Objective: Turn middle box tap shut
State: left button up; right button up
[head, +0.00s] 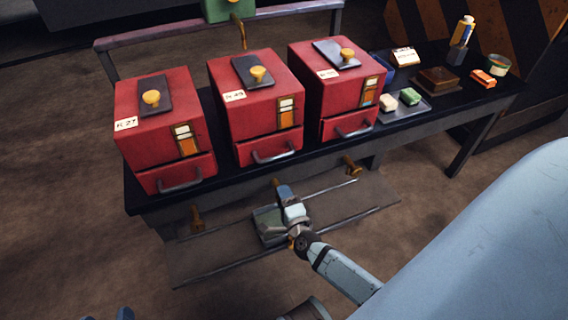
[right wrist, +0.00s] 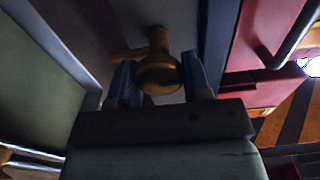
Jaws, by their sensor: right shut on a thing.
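The middle red box (head: 256,100) stands on the black bench between two similar boxes. Its brass tap (head: 277,182) is below the bench's front edge, mostly hidden behind my right gripper (head: 285,190). In the right wrist view, the brass tap (right wrist: 158,72) sits between the two blue fingers of my right gripper (right wrist: 158,78), which is shut on it. A lever sticks out to the left of the tap's round part. Only the blue fingertips of my left gripper (head: 107,315) show, apart from each other, at the bottom left edge of the head view.
The left box (head: 165,105) and right box (head: 340,75) flank the middle one. Other brass taps show at the left (head: 196,217) and right (head: 352,166) under the bench. A low shelf (head: 200,258) lies below. A tray (head: 408,109) with soap-like blocks is on the bench.

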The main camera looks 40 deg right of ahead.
pick_arm(q)
jog(key=shift+f, duration=0.15)
pick_arm(e)
jog(key=o, duration=0.9)
jog(key=shift+c, duration=0.2)
pick_arm(q)
jog(key=shift+s+f, duration=0.25)
